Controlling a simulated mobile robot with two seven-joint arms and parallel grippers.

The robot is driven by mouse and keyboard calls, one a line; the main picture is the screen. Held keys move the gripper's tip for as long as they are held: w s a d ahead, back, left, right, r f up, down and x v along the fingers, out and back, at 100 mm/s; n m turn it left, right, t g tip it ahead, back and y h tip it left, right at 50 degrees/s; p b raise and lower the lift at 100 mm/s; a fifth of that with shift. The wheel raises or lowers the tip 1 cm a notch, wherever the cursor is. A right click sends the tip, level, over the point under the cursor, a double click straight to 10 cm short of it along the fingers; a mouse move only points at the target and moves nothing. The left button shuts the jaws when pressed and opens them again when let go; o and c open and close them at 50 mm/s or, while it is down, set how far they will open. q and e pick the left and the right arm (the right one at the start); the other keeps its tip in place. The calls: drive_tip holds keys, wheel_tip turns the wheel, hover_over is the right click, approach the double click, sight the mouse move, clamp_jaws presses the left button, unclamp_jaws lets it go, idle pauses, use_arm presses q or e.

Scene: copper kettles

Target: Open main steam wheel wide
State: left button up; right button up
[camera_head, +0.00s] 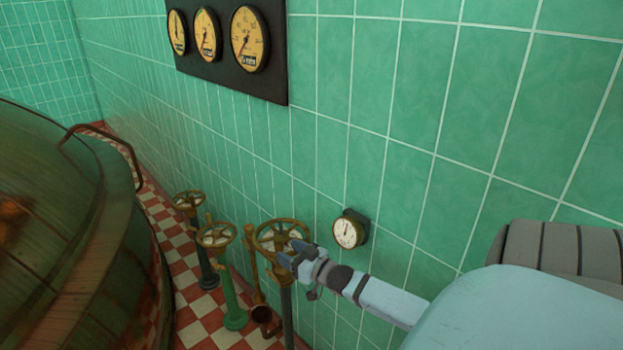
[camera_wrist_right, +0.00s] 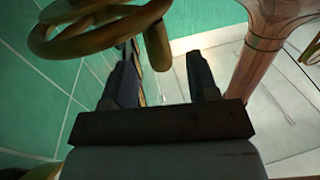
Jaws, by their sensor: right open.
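Three brass handwheels stand on posts along the tiled wall in the head view: a far one (camera_head: 187,199), a middle one on a green post (camera_head: 216,234), and the nearest one (camera_head: 283,222) on a dark post. No label shows which is the main steam wheel. My right gripper (camera_head: 290,255) is open at the near right side of the nearest wheel. In the right wrist view, a brass rim (camera_wrist_right: 95,42) lies just beyond the open fingers (camera_wrist_right: 163,75), and a stubby brass part sits between them in the picture. Contact cannot be told. My left gripper is out of view.
A large copper kettle (camera_head: 60,220) fills the left. A small gauge (camera_head: 349,230) sits on the wall right of the nearest wheel. A dark panel (camera_head: 277,60) with three gauges hangs above. The red and white checkered floor (camera_head: 190,300) shows between kettle and wheels.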

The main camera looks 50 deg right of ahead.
drive_tip(key=s, duration=0.8)
drive_tip(key=shift+s, duration=0.25)
drive_tip(key=shift+c, duration=0.3)
